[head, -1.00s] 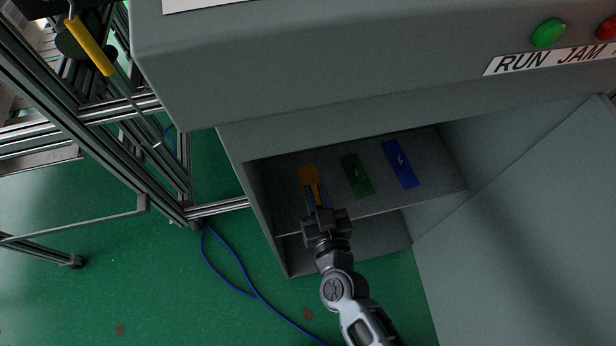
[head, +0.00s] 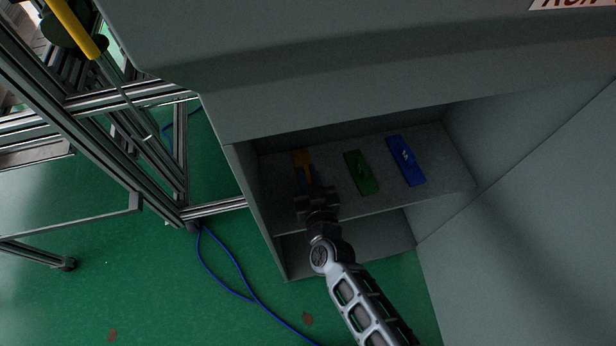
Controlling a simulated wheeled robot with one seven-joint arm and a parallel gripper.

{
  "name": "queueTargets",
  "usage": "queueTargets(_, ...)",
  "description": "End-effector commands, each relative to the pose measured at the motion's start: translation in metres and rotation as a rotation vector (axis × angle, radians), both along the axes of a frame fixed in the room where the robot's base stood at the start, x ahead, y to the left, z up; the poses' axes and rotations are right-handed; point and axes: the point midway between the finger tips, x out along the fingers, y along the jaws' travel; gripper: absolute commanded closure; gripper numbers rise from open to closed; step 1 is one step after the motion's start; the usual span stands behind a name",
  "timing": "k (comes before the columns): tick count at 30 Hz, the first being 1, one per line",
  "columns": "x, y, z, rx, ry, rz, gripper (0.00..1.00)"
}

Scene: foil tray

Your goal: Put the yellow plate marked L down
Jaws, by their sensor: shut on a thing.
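The yellow plate (head: 302,157), orange-yellow in this light, is at the left end of the shelf inside the grey cabinet. My gripper (head: 308,186) reaches into the cabinet from the front and is shut on the plate's near part. The fingers cover much of the plate, and I cannot read a mark on it. I cannot tell whether the plate touches the shelf or is held just above it.
A green plate (head: 361,172) and a blue plate (head: 406,160) lie on the shelf (head: 437,182) to the right. The cabinet's left wall (head: 243,180) is close to my gripper. An open door panel (head: 520,220) stands at the right. A metal frame (head: 120,170) is at the left.

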Motion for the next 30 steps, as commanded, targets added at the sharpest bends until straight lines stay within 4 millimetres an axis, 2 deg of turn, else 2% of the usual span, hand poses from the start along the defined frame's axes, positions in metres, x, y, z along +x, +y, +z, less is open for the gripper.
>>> queueTargets(10, 0.0001, 0.0000, -0.0035, -0.001, -0.001, 0.000, 1.00)
queueTargets(11, 0.0000, 0.0000, -0.0035, -0.001, 0.000, 0.000, 0.80)
queueTargets(19, -0.0002, -0.0001, -0.0026, 0.000, 0.000, 0.000, 0.55)
queueTargets(30, -0.0047, -0.0014, -0.0031, -0.001, 0.002, 0.001, 0.55)
